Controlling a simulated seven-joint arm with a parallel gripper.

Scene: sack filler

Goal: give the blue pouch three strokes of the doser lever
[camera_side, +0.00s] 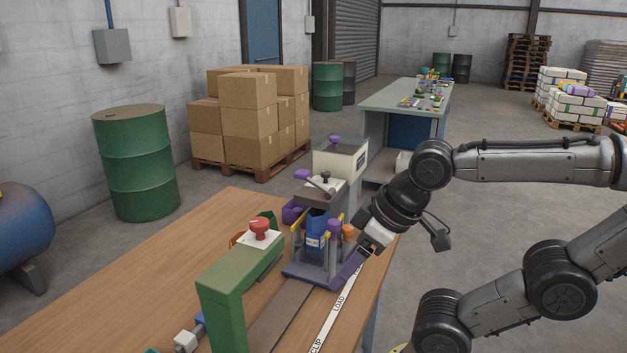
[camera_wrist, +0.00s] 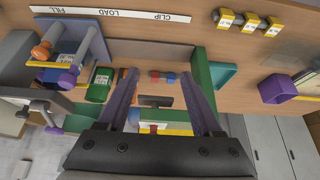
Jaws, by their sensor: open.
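The blue pouch (camera_side: 315,238) stands upright in the purple-based holder below the doser. The doser lever (camera_side: 318,184) is a grey rod with a purple knob (camera_side: 302,174), reaching up and left from the top of the doser. My gripper (camera_side: 347,271) is low at the right front of the holder, clear of the lever. In the wrist view, my gripper (camera_wrist: 159,74) has its purple fingers wide apart with nothing held between them.
A green frame (camera_side: 222,285) with a red button (camera_side: 260,226) stands left of the holder. A green pouch (camera_wrist: 100,84) lies beside my gripper in the wrist view. A white labelled strip (camera_side: 336,313) runs along the bench. The bench's left part (camera_side: 150,280) is clear.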

